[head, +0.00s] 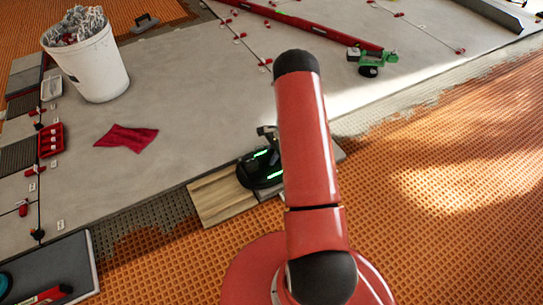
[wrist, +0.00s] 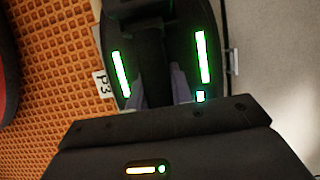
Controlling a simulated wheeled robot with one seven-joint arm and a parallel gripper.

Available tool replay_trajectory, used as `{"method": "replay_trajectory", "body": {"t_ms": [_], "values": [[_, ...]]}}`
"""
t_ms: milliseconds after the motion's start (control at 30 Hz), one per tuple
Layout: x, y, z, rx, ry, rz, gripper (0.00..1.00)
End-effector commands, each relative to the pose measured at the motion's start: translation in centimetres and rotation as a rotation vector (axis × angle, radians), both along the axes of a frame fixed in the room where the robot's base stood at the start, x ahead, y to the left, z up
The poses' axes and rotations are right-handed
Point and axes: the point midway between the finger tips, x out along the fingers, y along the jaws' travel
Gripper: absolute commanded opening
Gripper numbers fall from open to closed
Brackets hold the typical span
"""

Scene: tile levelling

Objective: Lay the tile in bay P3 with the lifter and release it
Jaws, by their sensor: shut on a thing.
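The black lifter (head: 257,170) with green light strips stands at the middle of the head view, partly behind my red arm. A wood-look tile (head: 221,199) shows beside and partly under it, at the edge of the grey tiled floor. In the wrist view the lifter (wrist: 205,80) fills the upper middle. My gripper (wrist: 157,90) is shut on its handle. A white label reading P3 (wrist: 104,84) lies left of the lifter, by the orange matting. The lifter's underside and the tile's far part are hidden, so I cannot tell whether the tile is fully seated.
A white bucket (head: 90,62), a red cloth (head: 127,137) and a red tray (head: 51,140) sit on grey tiles at left. A green tool (head: 372,60) and a long red bar (head: 310,26) lie at the back. Orange matting (head: 455,190) at right is clear.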

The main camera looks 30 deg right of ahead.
Motion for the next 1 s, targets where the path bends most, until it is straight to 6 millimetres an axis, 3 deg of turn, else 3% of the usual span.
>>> {"method": "replay_trajectory", "body": {"t_ms": [833, 867, 1000], "values": [[0.14, -0.02, -0.38, 0.0, -0.003, 0.0, 0.0], [0.14, -0.02, -0.39, 0.0, -0.003, 0.0, 0.24], [0.11, -0.01, -0.43, 0.0, -0.002, 0.0, 0.43]]}}
